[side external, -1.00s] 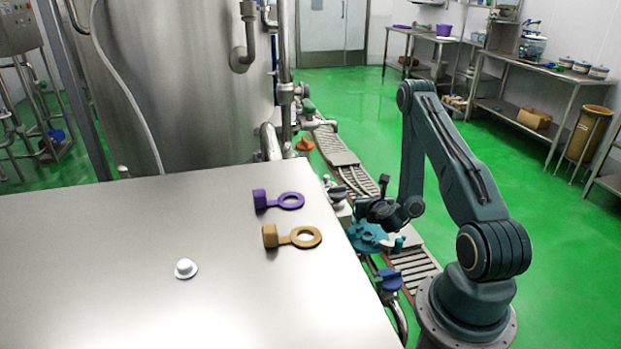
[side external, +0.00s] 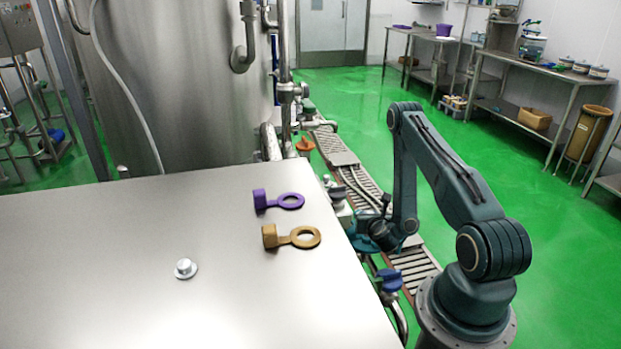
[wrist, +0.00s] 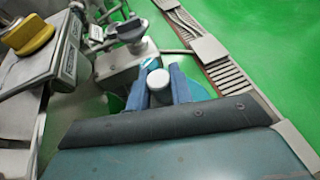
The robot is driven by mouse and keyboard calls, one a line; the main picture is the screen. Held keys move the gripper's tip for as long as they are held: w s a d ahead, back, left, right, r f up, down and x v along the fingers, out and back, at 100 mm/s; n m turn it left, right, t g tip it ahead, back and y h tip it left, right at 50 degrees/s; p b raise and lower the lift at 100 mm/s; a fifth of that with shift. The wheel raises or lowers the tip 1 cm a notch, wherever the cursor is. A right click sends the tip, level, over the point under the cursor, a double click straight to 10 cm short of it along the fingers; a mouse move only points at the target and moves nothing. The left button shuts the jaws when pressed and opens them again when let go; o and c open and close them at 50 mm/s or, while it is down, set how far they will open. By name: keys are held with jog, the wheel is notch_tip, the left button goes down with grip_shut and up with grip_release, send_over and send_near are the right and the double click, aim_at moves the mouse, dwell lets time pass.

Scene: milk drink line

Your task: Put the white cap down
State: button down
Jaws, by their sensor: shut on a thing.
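In the wrist view, my gripper (wrist: 158,76) has two blue fingers shut on the white cap (wrist: 157,82), whose round pale top shows between them. A teal part (wrist: 197,90) lies below and around the fingers; the cap's underside is hidden, so I cannot tell whether it touches anything. In the side view my gripper is down beside the steel table's right edge, over the conveyor side, and its fingertips and the cap are not clearly visible.
The steel table (side external: 90,260) holds a purple ring strap (side external: 290,201), a tan ring strap (side external: 304,237) and a small pale flanged piece (side external: 186,268). The slatted conveyor (side external: 415,268) runs past the table. A blue-handled valve (side external: 388,279) stands near my gripper.

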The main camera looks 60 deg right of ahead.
jog(key=shift+f, duration=2.05)
jog(key=shift+f, duration=0.1)
jog(key=c, duration=1.3)
grip_release()
jog(key=shift+o, duration=0.2)
jog(key=shift+w+a+r, duration=0.1)
jog(key=shift+w+r, duration=0.05)
jog(key=shift+r, duration=0.05)
jog(key=v, duration=0.7)
jog(key=shift+s, duration=0.25)
